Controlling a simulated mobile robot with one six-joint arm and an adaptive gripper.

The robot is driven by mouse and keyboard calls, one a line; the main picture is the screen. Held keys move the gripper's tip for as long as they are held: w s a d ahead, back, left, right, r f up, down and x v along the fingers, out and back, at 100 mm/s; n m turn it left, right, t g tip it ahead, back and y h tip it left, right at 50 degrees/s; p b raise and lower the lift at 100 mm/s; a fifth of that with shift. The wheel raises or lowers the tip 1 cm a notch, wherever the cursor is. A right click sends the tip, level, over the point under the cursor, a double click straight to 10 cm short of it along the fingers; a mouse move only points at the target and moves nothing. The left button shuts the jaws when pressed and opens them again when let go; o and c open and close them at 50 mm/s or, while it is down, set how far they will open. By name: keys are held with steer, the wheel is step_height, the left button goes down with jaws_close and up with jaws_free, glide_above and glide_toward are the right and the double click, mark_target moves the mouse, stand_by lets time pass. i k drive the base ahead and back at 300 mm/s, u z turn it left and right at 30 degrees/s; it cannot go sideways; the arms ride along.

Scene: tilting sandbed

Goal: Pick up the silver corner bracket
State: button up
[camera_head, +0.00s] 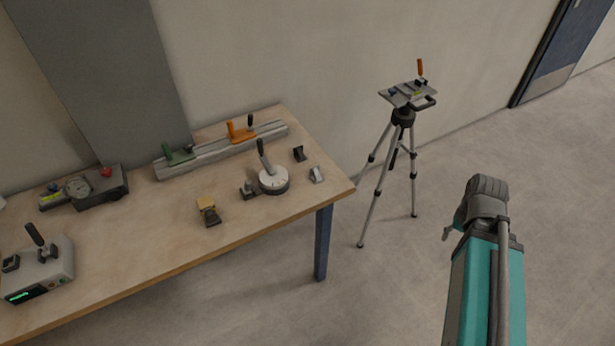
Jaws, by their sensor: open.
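The silver corner bracket (316,175) is a small light-grey angled piece. It lies on the wooden table (150,245) near its right end, just right of a round white dial with a black handle (273,180). My gripper (449,232) shows only in small part beside the dark wrist of my teal arm, at the right of the picture. It is open, over the floor and well to the right of the table, far from the bracket. Most of its fingers are hidden or too small to make out.
A dark bracket (299,153) sits behind the silver one, and another dark piece (248,191) touches or nearly touches the dial. A grey rail with clamps (215,148) lies along the back. A tripod (403,135) stands right of the table.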

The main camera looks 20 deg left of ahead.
mark_target(314, 174)
steer(key=u, duration=0.05)
steer(key=k, duration=1)
steer(key=u, duration=1.5)
steer(key=i, duration=1)
steer(key=u, duration=0.05)
